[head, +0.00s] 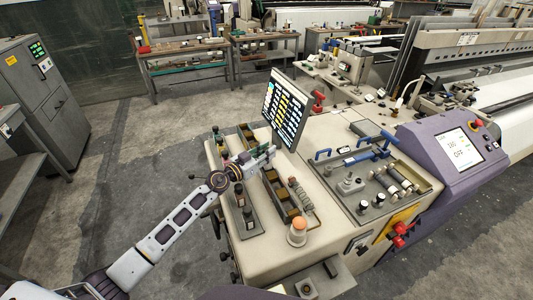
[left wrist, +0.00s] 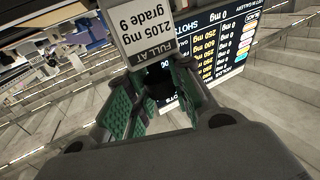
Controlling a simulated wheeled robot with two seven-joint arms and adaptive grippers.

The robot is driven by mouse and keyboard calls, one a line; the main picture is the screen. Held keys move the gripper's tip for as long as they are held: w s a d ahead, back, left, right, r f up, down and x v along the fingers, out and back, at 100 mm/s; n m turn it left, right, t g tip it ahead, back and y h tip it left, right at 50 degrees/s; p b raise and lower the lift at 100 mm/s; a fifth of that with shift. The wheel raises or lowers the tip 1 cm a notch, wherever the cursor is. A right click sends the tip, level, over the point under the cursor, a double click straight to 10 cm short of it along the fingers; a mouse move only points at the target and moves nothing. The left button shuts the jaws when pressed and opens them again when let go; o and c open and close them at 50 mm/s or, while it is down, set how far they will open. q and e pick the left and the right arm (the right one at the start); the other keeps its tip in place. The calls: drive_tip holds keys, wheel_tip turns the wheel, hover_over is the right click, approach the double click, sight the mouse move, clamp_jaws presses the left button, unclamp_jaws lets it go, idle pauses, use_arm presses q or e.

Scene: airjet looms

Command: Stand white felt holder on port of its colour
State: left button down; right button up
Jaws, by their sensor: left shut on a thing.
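My left gripper (head: 264,160) is above the cream machine top, just in front of the screen. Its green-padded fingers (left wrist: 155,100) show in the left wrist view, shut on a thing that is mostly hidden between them. A pale label plate (left wrist: 146,32), upside down and reading "FULL AT 2105 mg grade 9", shows just beyond the fingertips. I take the held thing to be the white felt holder; a small pale end (head: 271,151) shows at the fingertips in the head view. I cannot make out a white port. My right gripper is not in view.
The screen (head: 286,112) with coloured rows stands close behind the gripper. A tray with brown blocks (head: 275,186) lies below it. An orange-topped cylinder (head: 297,230) stands at the front. A grey tray (head: 375,210) with blue handles lies to the right.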

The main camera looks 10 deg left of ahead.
use_arm(q)
drive_tip(key=shift+f, duration=0.65)
drive_tip(key=c, duration=1.4)
unclamp_jaws()
drive_tip(key=shift+s+f, duration=0.1)
drive_tip(key=shift+o, duration=0.7)
drive_tip(key=shift+f, duration=0.1)
drive_tip(key=shift+d, duration=0.1)
drive_tip(key=shift+r, duration=0.55)
drive_tip(key=v, duration=1.2)
drive_tip(key=shift+r+b, duration=0.25)
drive_tip(key=shift+b, duration=0.05)
